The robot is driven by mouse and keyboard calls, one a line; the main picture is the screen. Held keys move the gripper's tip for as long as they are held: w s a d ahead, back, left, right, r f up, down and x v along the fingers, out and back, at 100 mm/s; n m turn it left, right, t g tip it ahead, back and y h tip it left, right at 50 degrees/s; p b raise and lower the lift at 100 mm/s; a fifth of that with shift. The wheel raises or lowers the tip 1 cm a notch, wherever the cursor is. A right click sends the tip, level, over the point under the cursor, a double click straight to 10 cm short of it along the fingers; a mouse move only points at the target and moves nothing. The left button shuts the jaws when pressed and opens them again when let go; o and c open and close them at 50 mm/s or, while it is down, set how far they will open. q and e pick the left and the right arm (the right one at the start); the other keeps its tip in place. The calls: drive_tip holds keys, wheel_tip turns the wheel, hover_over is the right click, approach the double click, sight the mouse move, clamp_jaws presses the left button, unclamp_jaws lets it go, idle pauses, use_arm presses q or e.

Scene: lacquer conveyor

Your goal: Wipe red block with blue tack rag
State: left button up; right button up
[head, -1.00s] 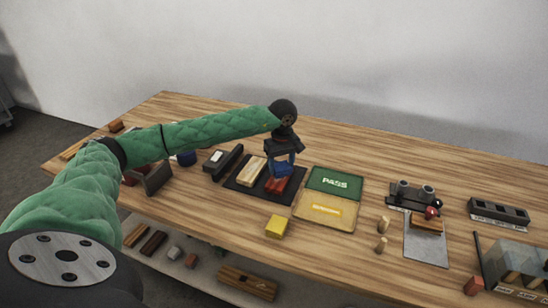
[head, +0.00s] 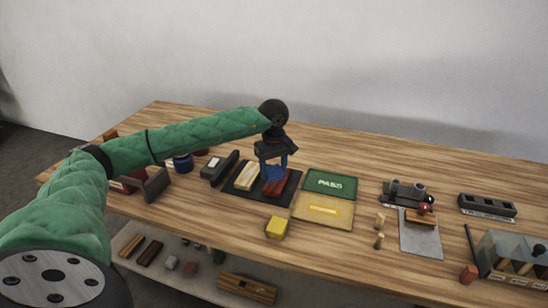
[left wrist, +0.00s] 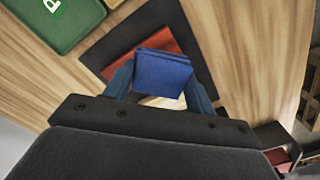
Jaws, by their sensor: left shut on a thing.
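The blue tack rag (left wrist: 162,72) is between the fingers of my left gripper (head: 274,172), which is shut on it. In the left wrist view the rag lies over part of the red block (left wrist: 162,42) and hides some of it. The red block (head: 276,187) lies on a dark mat (head: 247,195), right under the gripper. The rag is low, at the block's top; I cannot tell for sure whether it touches. My right gripper is in neither view.
A pale yellow block (head: 246,176) lies beside the red block on the mat. A green PASS tray (head: 318,191) and a yellow tray (head: 310,213) are to the right. A yellow cube (head: 277,227) stands in front.

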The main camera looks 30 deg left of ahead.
use_arm(q)
wheel_tip(320, 180, up, 2)
drive_tip(key=shift+s+r, duration=0.1)
drive_tip(key=shift+s, duration=0.05)
drive_tip(key=shift+r+p, duration=0.3)
drive_tip(key=shift+r, duration=0.7)
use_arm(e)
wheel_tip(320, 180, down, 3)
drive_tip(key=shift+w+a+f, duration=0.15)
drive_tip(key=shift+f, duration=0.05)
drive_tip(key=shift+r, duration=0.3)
